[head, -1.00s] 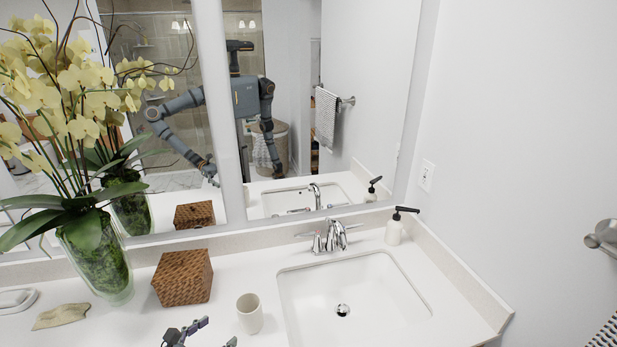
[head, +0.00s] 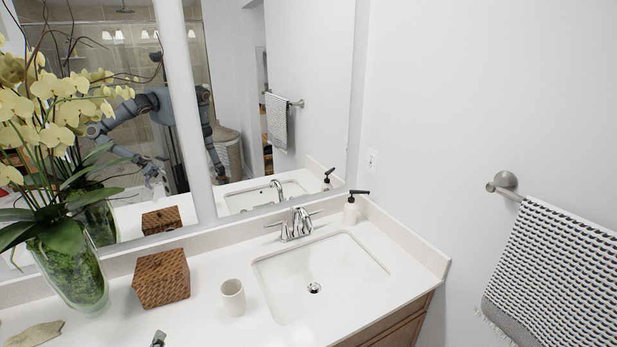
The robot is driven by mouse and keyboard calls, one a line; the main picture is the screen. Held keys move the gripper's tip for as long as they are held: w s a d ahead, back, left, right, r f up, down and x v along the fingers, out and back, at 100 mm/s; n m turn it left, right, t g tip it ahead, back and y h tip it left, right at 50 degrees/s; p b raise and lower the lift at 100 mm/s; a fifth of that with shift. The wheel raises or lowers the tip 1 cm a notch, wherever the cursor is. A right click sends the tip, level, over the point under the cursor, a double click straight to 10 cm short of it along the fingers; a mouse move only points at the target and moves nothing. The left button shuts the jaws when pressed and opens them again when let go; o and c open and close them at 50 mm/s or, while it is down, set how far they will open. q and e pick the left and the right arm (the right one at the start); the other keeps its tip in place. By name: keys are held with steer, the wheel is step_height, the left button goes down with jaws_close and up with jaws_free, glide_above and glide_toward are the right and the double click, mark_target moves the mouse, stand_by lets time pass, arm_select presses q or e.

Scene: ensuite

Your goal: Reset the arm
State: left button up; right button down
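Only a dark fingertip of my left gripper (head: 158,339) shows directly, at the bottom edge, above the white counter (head: 205,325). In the mirror (head: 310,80) my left arm reaches forward over the counter, and its small gripper seems to have its fingers apart with nothing between them. My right arm shows only in the mirror, hanging down; its gripper is too small there to read and does not show directly.
A woven box (head: 161,279), a beige cup (head: 232,297) and an orchid vase (head: 72,268) stand on the counter near the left gripper. The sink (head: 315,270), faucet (head: 295,224) and soap dispenser (head: 350,210) are right. A towel (head: 555,275) hangs on the right wall.

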arm_select(q)
steer(key=s+a+f+n+g+y, duration=0.1)
steer(key=s+f+n+g+y, duration=0.2)
steer(key=n, duration=0.5)
steer(key=s+n+g+y, duration=0.2)
steer(key=s+n+g, duration=0.25)
steer(key=n, duration=0.45)
steer(key=s+d+f+n+g+h, duration=0.15)
steer(key=d+n+h, duration=0.25)
steer(key=d, duration=0.4)
steer(key=s+d+f+n+g+h, duration=0.1)
steer(key=d+f+n+g+h, duration=0.2)
steer(key=d, duration=0.5)
step_height(320, 180, down, 26)
steer(key=s+a+n+g+h+b, duration=0.1)
steer(key=s+a+g+b, duration=0.1)
steer(key=s+a+f+b, duration=0.1)
steer(key=s+f, duration=1.8)
steer(key=shift+s+a+g, duration=0.25)
steer(key=shift+g, duration=0.15)
arm_select(e)
steer(key=s+f, duration=0.2)
steer(key=f, duration=0.1)
steer(key=shift+d+f, duration=0.2)
steer(key=shift+f, duration=0.1)
